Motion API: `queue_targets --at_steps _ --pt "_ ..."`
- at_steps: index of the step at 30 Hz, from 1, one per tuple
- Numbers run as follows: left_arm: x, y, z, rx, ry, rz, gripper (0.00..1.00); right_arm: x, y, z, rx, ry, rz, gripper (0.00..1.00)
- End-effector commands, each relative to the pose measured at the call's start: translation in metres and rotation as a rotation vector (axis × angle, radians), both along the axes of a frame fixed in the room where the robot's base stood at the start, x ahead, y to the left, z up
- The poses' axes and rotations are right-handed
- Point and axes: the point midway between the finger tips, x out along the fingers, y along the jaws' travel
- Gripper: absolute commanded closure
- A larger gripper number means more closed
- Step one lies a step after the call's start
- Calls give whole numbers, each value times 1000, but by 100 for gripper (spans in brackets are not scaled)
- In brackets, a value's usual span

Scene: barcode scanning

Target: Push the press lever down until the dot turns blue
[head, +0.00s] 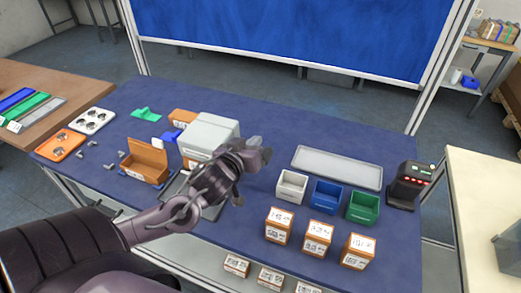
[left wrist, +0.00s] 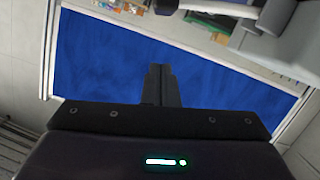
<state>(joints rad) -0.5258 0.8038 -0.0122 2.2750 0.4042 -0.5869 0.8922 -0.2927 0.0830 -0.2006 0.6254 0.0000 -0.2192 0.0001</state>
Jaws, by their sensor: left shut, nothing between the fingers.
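The grey press (head: 208,132) stands in the middle of the blue table, partly hidden behind my left arm and gripper. In the left wrist view, a grey body (left wrist: 275,45) and a light bar with dark ends (left wrist: 222,7) show at the top right; they look like parts of the press, and the bar may be its lever. My left gripper (head: 262,155) is in front of the press's right side in the head view. Its fingers are shut and empty in the left wrist view (left wrist: 160,84), apart from the bar. I cannot make out the dot. My right gripper is not in view.
An open brown box (head: 146,160) lies left of the press. White (head: 291,186), blue (head: 326,197) and green (head: 362,207) bins and several small labelled boxes stand to the right. A grey tray (head: 338,168) and a black device (head: 408,185) are beyond.

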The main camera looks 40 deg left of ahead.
Motion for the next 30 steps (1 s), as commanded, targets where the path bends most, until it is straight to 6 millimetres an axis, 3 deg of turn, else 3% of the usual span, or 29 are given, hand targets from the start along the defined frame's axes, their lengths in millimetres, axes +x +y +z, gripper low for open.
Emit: queue_targets --at_steps 4,6,13,30 --pt "21 3 -5 1 0 0 100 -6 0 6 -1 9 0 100" --pt "19 -1 -20 -2 4 -1 100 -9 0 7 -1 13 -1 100" --pt "20 -7 -40 0 1 0 100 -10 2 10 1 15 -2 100" --pt "20 -9 -47 20 5 -1 100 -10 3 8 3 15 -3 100"
